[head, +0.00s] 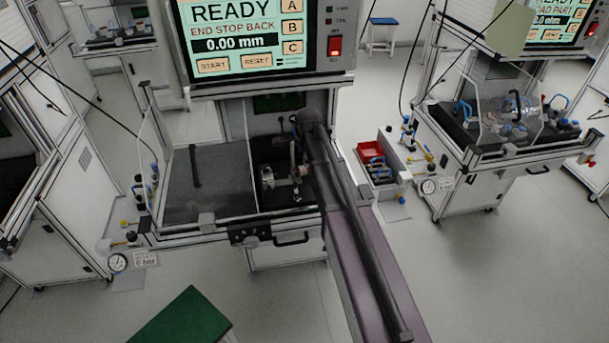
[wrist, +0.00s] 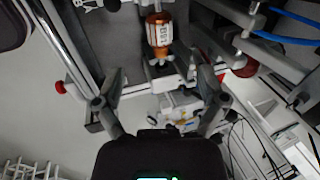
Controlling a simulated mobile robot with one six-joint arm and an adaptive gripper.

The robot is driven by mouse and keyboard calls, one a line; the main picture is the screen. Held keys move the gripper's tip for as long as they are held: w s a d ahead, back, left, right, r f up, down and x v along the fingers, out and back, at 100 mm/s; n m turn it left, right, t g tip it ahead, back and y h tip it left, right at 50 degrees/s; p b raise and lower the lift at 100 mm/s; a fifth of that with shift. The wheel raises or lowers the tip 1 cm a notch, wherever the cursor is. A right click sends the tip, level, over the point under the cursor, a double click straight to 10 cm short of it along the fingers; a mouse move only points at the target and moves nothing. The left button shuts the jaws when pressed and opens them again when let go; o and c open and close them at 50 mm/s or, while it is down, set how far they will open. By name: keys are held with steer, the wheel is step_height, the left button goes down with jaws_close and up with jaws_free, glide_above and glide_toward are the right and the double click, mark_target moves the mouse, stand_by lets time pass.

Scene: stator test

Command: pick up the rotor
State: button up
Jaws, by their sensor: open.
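In the wrist view the rotor (wrist: 158,33) is a copper-coloured cylinder with a white label and a shaft pointing down the picture toward a grey metal fixture (wrist: 166,80). My gripper (wrist: 162,92) is open, with its two fingers spread wide on either side of the picture's middle. The rotor lies beyond the fingertips, apart from them, with nothing between the fingers held. In the head view my arm covers most of the gripper and the rotor cannot be made out clearly. A silver part of the test fixture (head: 267,178) shows left of my arm.
The test bench (head: 222,180) has a rail along its front and clear side guards. The screen (head: 247,35) above reads READY. A red bin (head: 371,151) stands to the right. A second bench (head: 508,135) is farther right. A green-topped surface (head: 182,318) is at the lower left.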

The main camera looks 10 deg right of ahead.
mark_target(303, 170)
steer(key=shift+b+x, duration=1.65)
steer(key=shift+x, duration=0.4)
steer(key=shift+f, duration=0.15)
steer(key=shift+b+x, duration=2.5)
steer(key=shift+d, duration=0.15)
steer(key=shift+s, duration=0.1)
jaws_close()
